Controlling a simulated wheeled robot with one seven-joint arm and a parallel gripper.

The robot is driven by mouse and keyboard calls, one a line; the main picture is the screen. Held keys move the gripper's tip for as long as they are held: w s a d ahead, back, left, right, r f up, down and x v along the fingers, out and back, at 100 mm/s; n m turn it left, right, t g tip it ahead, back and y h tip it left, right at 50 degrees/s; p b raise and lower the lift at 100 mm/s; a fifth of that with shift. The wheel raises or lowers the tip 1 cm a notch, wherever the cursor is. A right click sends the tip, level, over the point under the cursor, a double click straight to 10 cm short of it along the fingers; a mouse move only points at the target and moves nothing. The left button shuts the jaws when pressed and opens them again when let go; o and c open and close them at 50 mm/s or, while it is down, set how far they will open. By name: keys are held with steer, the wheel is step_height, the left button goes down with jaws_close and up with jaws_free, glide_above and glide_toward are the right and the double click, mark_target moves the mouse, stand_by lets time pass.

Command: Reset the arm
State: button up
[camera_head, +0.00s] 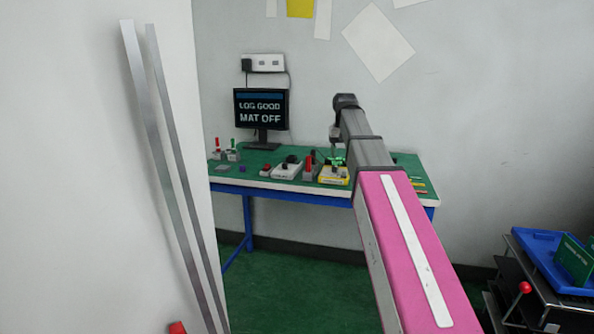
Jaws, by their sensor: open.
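My arm (400,235), with a pink link and grey sections, reaches from the lower right over the green-topped workbench (246,187). My gripper (337,157) points down at the arm's far end, open, above or close to a yellow-based fixture (334,176) with a green part. It is small here, and I cannot tell whether it touches the fixture. A red-handled lever fixture (309,167) stands just left of it. Further left are a pale fixture with a black knob (287,169) and a small red-topped item (265,170).
A monitor (261,112) reading "LOG GOOD MAT OFF" stands at the bench's back. More red and green levers (228,150) stand at its left end. A white wall edge with metal strips (165,150) is close on the left. A cart with a blue tray (540,240) stands at right.

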steer(key=s+d+f, duration=0.1)
steer(key=s+f, duration=0.2)
steer(key=f, duration=0.9)
steer(key=s+f, duration=0.4)
steer(key=f, duration=0.8)
steer(key=s+d+f, duration=0.1)
steer(key=s+f, duration=0.6)
steer(key=f, duration=0.3)
steer(key=s+f, duration=0.7)
steer(key=f, duration=0.2)
steer(key=shift+s+d+f, duration=0.3)
steer(key=shift+d+f, duration=0.05)
steer(key=shift+d, duration=0.05)
